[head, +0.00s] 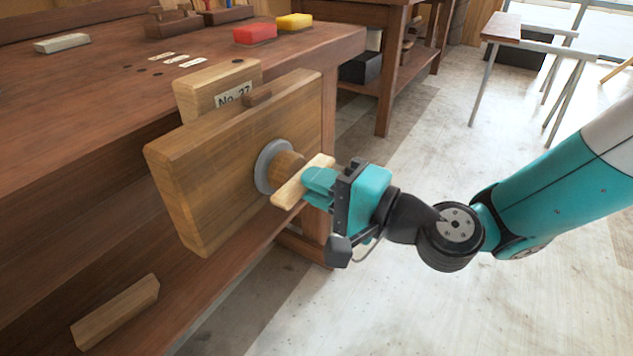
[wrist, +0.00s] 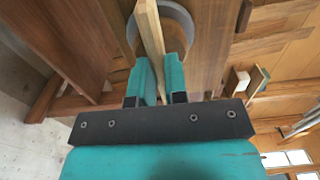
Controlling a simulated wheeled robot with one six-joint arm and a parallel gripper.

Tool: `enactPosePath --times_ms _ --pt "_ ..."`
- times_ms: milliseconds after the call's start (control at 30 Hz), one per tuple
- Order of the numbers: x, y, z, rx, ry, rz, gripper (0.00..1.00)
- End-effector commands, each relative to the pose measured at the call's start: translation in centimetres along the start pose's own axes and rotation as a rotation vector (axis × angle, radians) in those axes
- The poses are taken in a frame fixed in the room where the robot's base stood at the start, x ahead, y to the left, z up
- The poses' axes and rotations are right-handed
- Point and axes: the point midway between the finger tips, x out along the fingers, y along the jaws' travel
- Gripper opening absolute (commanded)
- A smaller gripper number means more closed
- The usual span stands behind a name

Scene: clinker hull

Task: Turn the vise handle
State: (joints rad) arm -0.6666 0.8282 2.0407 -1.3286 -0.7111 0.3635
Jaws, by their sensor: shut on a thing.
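The vise handle (head: 291,190) is a pale wooden bar, tilted, its upper end to the right in the head view. It sits in front of a round wooden hub and a grey metal ring (head: 263,165) on the vise's thick wooden front jaw (head: 205,160). My gripper (head: 314,186) is shut on the handle near its middle. In the wrist view the handle (wrist: 149,28) runs up from between the two teal fingers, with the grey ring (wrist: 178,14) behind it.
The workbench (head: 90,85) carries a red block (head: 255,34), a yellow block (head: 294,22) and a white block (head: 62,43). A small wooden piece (head: 116,312) lies on the lower ledge. Sawhorse-like stands (head: 520,35) are at the back right. The floor right of the bench is clear.

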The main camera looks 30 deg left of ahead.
Motion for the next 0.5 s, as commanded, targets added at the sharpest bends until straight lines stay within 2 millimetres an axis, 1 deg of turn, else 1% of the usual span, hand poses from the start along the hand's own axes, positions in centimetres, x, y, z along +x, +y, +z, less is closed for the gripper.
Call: enactPosePath --times_ms 33,67,100,133,500 --pt "-0.14 0.16 -0.12 0.005 0.004 0.004 0.18" --pt "-0.14 0.16 -0.12 0.004 0.004 0.003 0.25" --pt "-0.12 0.14 -0.11 0.004 0.004 0.003 0.34" --pt "-0.09 0.14 -0.09 0.003 0.003 0.003 0.39" --pt "0.03 0.05 0.03 0.000 0.000 0.001 0.39"
